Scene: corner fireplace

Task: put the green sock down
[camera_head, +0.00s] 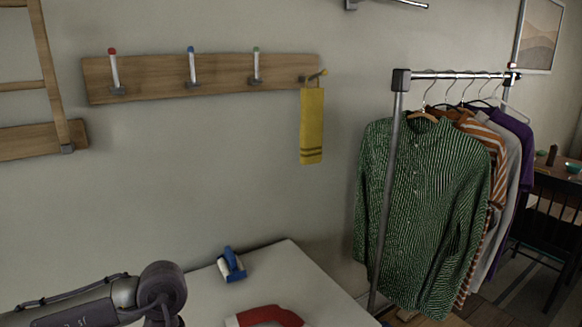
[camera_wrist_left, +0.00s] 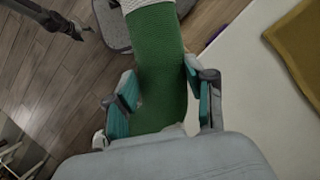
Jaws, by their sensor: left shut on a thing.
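The green sock (camera_wrist_left: 156,45) hangs in my left gripper (camera_wrist_left: 162,92) in the left wrist view. It has a pale band at its top end. The teal pads of the gripper stand on both sides of the green fabric, and the gripper is shut on it. Wooden floor shows behind the sock on the left and a white surface on the right. In the head view only part of my left arm shows at bottom left. The left gripper and the sock are out of that view. My right gripper is not seen.
A white table (camera_head: 296,262) carries a blue-and-white item (camera_head: 231,265) and a red-and-white item (camera_head: 268,316). A peg board (camera_head: 150,76) holds a yellow towel (camera_head: 312,125). A clothes rack (camera_head: 386,190) with shirts stands right. Mustard cloth (camera_wrist_left: 300,45) lies on the white surface.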

